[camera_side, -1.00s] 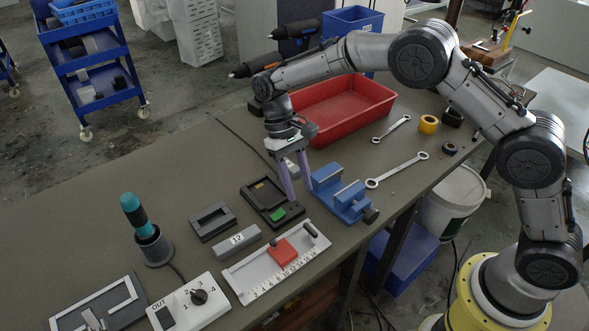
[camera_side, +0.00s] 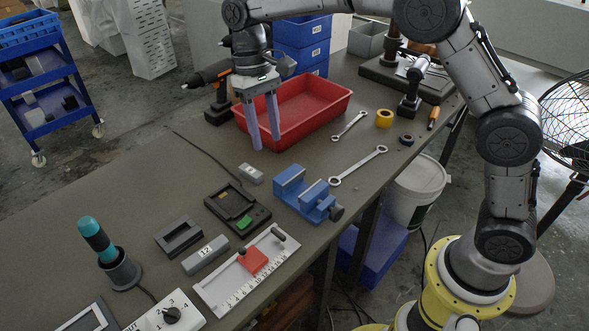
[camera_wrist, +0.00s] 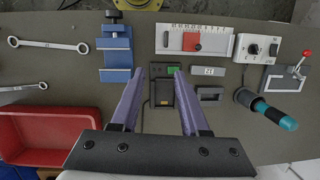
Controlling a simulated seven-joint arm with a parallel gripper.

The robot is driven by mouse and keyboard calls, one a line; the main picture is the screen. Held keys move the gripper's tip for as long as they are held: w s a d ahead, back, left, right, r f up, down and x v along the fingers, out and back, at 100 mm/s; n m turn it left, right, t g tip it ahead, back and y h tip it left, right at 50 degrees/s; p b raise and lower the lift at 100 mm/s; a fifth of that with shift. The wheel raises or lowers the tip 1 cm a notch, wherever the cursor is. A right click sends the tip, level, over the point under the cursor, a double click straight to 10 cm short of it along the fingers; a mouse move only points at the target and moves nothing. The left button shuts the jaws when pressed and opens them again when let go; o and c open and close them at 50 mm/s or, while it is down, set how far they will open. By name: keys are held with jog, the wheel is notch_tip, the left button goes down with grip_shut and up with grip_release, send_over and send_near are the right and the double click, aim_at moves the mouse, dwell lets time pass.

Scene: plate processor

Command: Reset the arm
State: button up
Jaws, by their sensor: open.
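My gripper (camera_side: 266,143) is raised over the bench, its two purple fingers pointing down, apart and empty. In the side view it appears in front of the red bin (camera_side: 318,126). In the wrist view my gripper (camera_wrist: 160,75) shows an open gap between the fingers, with the black charger dock (camera_wrist: 163,92) beyond them. The dock (camera_side: 228,203) carries a green patch and stands clear of the fingers. A small grey block (camera_side: 251,173) lies on the bench between the dock and the bin.
A blue vise (camera_side: 300,190), a sliding scale with a red slider (camera_side: 253,261) and a teal-handled tool (camera_side: 96,236) in a holder stand on the bench (camera_side: 120,185). Two wrenches (camera_side: 358,166) lie to the right. A dark power tool (camera_side: 216,92) stands beside the bin.

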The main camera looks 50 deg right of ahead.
jog(key=s+d+r+t, duration=0.2)
jog(key=s+d+r, duration=0.2)
jog(key=s+r, duration=0.3)
jog(key=s+d+r+t, duration=0.3)
jog(key=s+d+r, duration=0.2)
jog(key=s, duration=0.4)
jog(key=s+d+f+t, duration=0.2)
jog(key=s+f+t, duration=0.1)
jog(key=s+f, duration=0.5)
jog(key=s, duration=0.3)
jog(key=shift+s+d+n+h, duration=0.15)
jog(key=shift+d+n+h, duration=0.15)
jog(key=shift+d, duration=0.1)
